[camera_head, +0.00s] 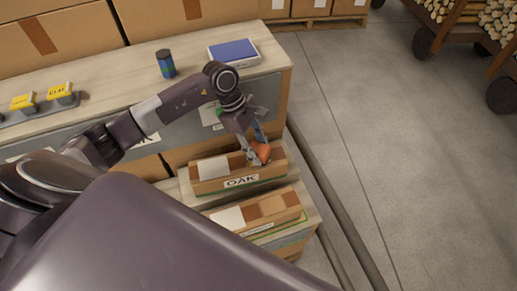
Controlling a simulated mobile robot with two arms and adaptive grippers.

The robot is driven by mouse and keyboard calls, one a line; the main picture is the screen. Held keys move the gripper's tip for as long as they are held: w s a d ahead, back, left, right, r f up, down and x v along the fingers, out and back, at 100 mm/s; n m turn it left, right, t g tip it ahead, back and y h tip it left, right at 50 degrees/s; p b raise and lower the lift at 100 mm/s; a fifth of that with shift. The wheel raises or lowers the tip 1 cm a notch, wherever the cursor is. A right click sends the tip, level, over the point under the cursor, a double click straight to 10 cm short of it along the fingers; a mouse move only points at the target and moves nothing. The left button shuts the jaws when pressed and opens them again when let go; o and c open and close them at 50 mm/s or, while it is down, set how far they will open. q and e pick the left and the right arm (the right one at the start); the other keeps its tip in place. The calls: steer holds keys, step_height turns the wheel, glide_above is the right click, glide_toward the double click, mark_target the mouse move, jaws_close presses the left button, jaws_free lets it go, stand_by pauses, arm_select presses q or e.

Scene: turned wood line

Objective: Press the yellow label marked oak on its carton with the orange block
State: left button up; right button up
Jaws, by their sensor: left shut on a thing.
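The carton marked OAK (240,183) lies on a low support beside the bench, with a white patch (213,167) on the left of its top. My left gripper (258,156) reaches down over the right part of this carton. It is shut on the orange block (262,151), which is at or just above the carton top; I cannot tell whether they touch. I see no yellow label on the carton; the spot under the block is hidden. Two yellow pieces, one left (22,102) and one right (60,91), sit on the bench; their print is too small to read. My right gripper is not in view.
A second carton (270,208) lies just in front of the OAK one. The bench (120,75) behind bears a blue-green can (165,64) and a blue pad (233,50). Large boxes stand at the back. Open floor (400,150) is to the right, with log carts (465,20) beyond.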

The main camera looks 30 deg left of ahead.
arm_select(q)
steer(key=shift+s+f+b, duration=0.15)
steer(key=shift+f+b, duration=0.05)
steer(key=shift+b, duration=0.1)
stand_by(1.1)
steer(key=shift+r, duration=0.1)
steer(key=shift+r+p, duration=0.55)
steer(key=shift+r, duration=0.3)
steer(key=shift+r+p, duration=1.2)
steer(key=shift+r, duration=1.5)
